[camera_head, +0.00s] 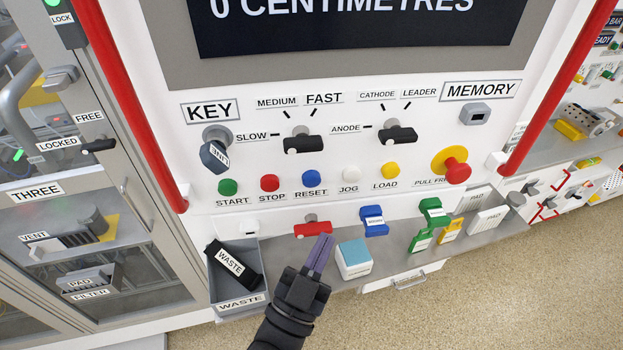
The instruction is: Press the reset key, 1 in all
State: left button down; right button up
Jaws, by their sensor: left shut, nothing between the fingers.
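The reset key is a round blue button (310,177) on the white panel, above its RESET label. It stands between the red STOP button (270,183) and the white JOG button (350,173). My left gripper (322,242) is shut and empty. It shows below the button row, in front of the grey ledge, its fingers pointing up toward the panel. The fingertips appear beside a red handle (313,229), and I cannot tell whether they touch it. The reset button is fully visible and clear of the gripper. My right gripper is out of view.
A grey WASTE bin (238,301) holding a black item is at lower left. A blue-white block (354,258) and blue clip (374,220) sit right of the gripper. A red emergency knob (456,170) projects at right. Red rails flank the panel.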

aim_at(311, 180)
pick_arm(q)
jog(key=w+a+b, duration=0.1)
jog(key=w+b, duration=0.2)
jog(key=w, duration=0.5)
jog(key=shift+w+a, duration=0.3)
jog(key=shift+w, duration=0.05)
jog(key=shift+b, duration=0.3)
dwell(1.4)
jog(key=shift+w, duration=0.4)
jog(key=shift+w+a+r+b, duration=0.1)
jog(key=shift+a+r+b, duration=0.1)
jog(key=shift+r+b, duration=0.25)
dwell(0.8)
jog(key=shift+f, duration=0.15)
dwell(0.5)
jog(key=shift+f, duration=0.15)
